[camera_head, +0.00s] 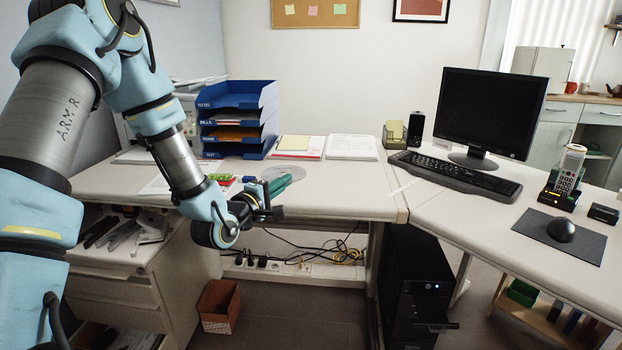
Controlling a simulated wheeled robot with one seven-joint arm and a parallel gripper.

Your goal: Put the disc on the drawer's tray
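The top drawer (128,262) of the cabinet at lower left is pulled out. Dark and light items lie in it. My arm hides part of the drawer area, and I cannot make out a separate tray there.
The blue letter trays (240,112) stand behind the arm. Papers (352,147), a keyboard (450,174) and a monitor (490,112) are on the desk. A cardboard bin (219,306) stands on the floor.

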